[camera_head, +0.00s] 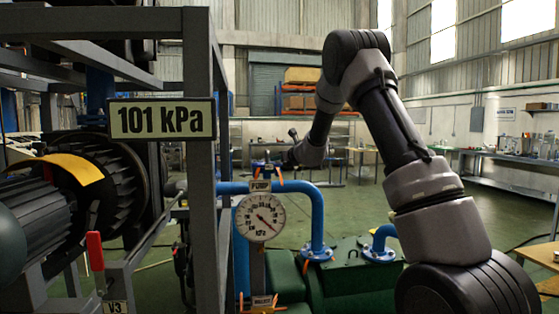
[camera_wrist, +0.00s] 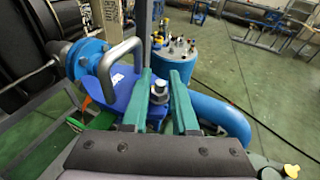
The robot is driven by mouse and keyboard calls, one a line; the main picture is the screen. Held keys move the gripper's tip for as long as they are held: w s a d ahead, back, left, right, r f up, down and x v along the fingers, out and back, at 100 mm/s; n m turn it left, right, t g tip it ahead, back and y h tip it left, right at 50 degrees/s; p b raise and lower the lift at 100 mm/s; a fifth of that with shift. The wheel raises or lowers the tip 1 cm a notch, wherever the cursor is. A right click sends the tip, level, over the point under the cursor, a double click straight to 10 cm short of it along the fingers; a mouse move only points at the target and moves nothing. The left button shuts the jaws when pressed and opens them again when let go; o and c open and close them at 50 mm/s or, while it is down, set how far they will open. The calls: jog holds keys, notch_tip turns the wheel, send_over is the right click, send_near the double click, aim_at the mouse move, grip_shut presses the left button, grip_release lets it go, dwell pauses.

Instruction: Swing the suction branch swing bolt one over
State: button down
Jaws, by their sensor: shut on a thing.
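In the wrist view, my gripper (camera_wrist: 160,78) has its two green fingers on either side of an upright metal swing bolt with a nut (camera_wrist: 158,91). It is shut on this bolt, though the contact itself is hard to see. The bolt stands at a blue plate-like part (camera_wrist: 121,92) that has a grey bent handle (camera_wrist: 114,57). In the head view, my arm reaches down to the blue suction pipework behind the pressure gauge. The bolt and fingertips are too small there to tell apart.
A round dial gauge (camera_head: 260,217) and a PUMP label (camera_head: 260,186) stand before the blue pipe (camera_head: 318,222). A grey frame post (camera_head: 200,160) bears a 101 kPa sign (camera_head: 162,118). In the wrist view, a blue vessel with several studs (camera_wrist: 178,60) and a blue elbow (camera_wrist: 222,112) are close by.

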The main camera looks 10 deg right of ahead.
dwell(0.3)
jog(key=c, duration=0.9)
grip_release()
jog(key=shift+c, duration=0.2)
jog(key=shift+s, duration=0.1)
jog(key=v, duration=1)
jog(key=shift+s, duration=0.35)
jog(key=shift+d+r, duration=0.1)
